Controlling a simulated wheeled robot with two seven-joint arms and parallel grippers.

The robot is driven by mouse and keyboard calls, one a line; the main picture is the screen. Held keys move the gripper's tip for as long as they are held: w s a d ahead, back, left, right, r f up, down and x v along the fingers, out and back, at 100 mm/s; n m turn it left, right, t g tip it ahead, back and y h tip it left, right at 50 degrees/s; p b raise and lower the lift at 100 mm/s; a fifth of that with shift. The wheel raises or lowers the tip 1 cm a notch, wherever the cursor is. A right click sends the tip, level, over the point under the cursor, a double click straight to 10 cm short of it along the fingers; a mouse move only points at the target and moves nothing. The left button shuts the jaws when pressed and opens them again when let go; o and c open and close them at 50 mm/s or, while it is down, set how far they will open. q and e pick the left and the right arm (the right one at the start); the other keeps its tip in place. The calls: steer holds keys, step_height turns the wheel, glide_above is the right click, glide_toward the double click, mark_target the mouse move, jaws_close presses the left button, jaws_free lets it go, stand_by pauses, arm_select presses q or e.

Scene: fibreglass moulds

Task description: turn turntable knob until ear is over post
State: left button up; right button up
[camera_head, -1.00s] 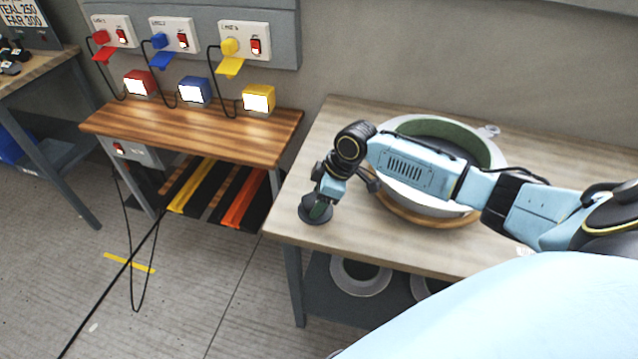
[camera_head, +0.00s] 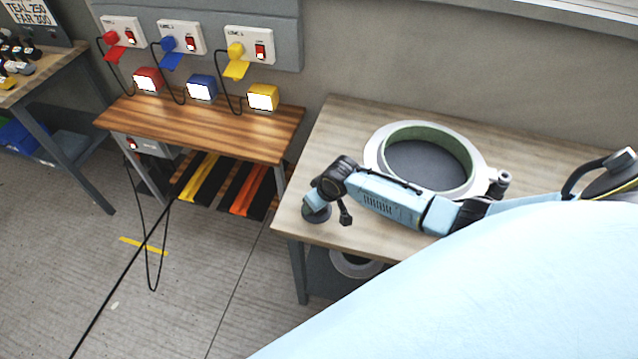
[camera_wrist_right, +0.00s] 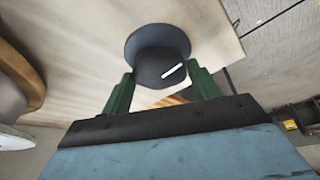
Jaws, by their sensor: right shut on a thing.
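The dark turntable knob (camera_head: 316,213) stands near the front left of the bench. In the right wrist view the knob (camera_wrist_right: 162,68), with a white mark on top, sits between the green fingers of my right gripper (camera_wrist_right: 162,84), which is shut on it. My right gripper (camera_head: 318,203) is over the knob in the head view. My left gripper is not in view.
The bench top (camera_head: 345,115) is clear left of the mould. Another ring (camera_head: 355,264) lies on the shelf below. A wooden side table (camera_head: 200,132) with red, blue and yellow lamp boxes stands to the left, with cables hanging down.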

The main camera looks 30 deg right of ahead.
stand_by(0.3)
steer(key=o, duration=1)
steer(key=p+v, duration=0.2)
steer(key=v, duration=1.1)
steer(key=shift+s+a+r+p, duration=0.1)
steer(key=shift+a+r+p, duration=0.1)
steer(key=shift+p, duration=0.15)
